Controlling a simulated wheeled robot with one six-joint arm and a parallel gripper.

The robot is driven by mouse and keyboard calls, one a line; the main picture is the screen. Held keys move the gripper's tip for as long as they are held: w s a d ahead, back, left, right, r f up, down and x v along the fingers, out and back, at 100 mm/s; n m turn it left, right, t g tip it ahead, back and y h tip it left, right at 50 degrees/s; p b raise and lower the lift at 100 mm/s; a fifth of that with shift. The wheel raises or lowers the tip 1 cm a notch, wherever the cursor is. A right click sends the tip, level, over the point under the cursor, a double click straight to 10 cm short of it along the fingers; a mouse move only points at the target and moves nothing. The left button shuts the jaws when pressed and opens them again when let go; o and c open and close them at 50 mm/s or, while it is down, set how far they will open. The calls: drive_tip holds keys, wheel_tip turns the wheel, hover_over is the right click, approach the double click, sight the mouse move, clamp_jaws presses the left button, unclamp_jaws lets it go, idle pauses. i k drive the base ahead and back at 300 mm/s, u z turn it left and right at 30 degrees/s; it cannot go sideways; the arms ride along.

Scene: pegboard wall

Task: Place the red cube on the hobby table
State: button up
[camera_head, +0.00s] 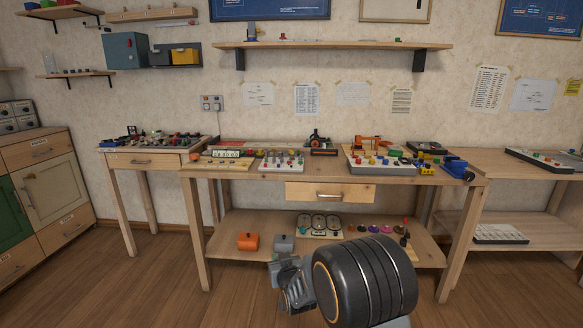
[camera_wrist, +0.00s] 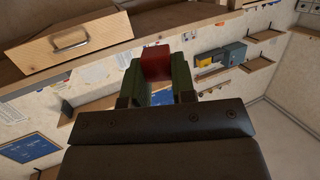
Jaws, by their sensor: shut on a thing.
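The red cube (camera_wrist: 156,62) shows in the wrist view between the green fingers of my gripper (camera_wrist: 157,76), which is shut on it. In the head view my gripper (camera_head: 291,287) is at the lower middle, in front of the middle wooden table (camera_head: 270,177), partly hidden by my arm; I cannot make out the cube there. Which table is called the hobby table is not marked. The middle table's drawer (camera_head: 328,192) shows at its front; a wooden drawer (camera_wrist: 75,45) also shows at the upper left of the wrist view.
The middle table holds a white tray of colored pieces (camera_head: 282,160), an orange device (camera_head: 370,143) and blue-yellow parts (camera_head: 457,169). Its lower shelf (camera_head: 340,246) holds an orange block (camera_head: 248,241). A smaller cluttered table (camera_head: 143,160) stands left. Floor in front is clear.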

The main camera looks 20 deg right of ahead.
sight(326, 170)
drive_tip(key=u, duration=1)
drive_tip(key=i, duration=0.75)
drive_tip(key=z, duration=0.45)
